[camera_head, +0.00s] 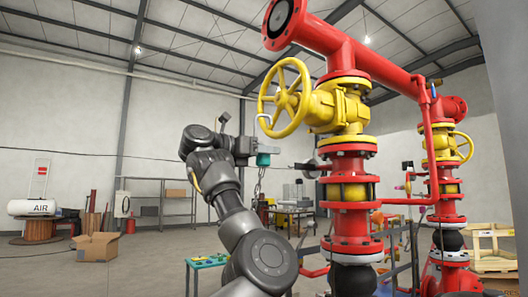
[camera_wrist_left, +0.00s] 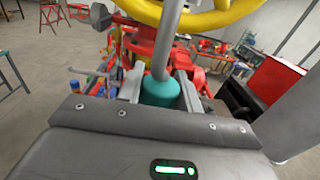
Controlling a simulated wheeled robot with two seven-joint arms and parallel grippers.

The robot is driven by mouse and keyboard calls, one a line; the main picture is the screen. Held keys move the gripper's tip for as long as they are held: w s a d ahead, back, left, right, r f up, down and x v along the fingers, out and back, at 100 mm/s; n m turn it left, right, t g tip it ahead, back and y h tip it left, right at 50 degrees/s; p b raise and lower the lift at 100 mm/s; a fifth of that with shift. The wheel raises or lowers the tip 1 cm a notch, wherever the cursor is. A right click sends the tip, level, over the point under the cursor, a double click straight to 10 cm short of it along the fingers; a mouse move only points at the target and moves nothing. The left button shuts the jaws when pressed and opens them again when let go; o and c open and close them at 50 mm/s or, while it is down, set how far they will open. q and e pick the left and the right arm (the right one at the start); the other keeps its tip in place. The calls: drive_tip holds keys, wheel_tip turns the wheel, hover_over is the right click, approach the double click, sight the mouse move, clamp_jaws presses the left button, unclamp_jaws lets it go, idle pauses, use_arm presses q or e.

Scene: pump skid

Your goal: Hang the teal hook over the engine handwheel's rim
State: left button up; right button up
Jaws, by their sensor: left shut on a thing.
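The teal hook has a teal grip (camera_head: 263,159) with a grey metal shank. My left gripper (camera_head: 259,151) is shut on the grip, below the left side of the near yellow handwheel (camera_head: 304,100). A light grey curved end shows at the handwheel's lower left rim in the head view. In the left wrist view the teal grip (camera_wrist_left: 160,92) sits between the fingers of my left gripper (camera_wrist_left: 160,98), and the grey shank rises in front of the yellow rim (camera_wrist_left: 215,18). The hook's top is cut off there; I cannot tell whether it rests on the rim. My right gripper is not in view.
The handwheel joins a yellow valve (camera_head: 340,108) on a red pipe column. A second column with a smaller yellow handwheel (camera_head: 463,148) stands at the right. A green-topped table (camera_head: 207,261) stands lower left.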

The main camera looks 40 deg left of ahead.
use_arm(q)
drive_tip(key=shift+s+a, duration=0.1)
drive_tip(key=shift+s, duration=0.3)
idle(0.4)
drive_tip(key=shift+w, duration=0.15)
idle(0.5)
drive_tip(key=x, duration=0.2)
drive_tip(key=shift+w+p, duration=0.4)
idle(0.8)
drive_tip(key=shift+w, duration=0.15)
idle(0.4)
drive_tip(key=shift+p+x, duration=0.9)
drive_tip(key=shift+x, duration=1.05)
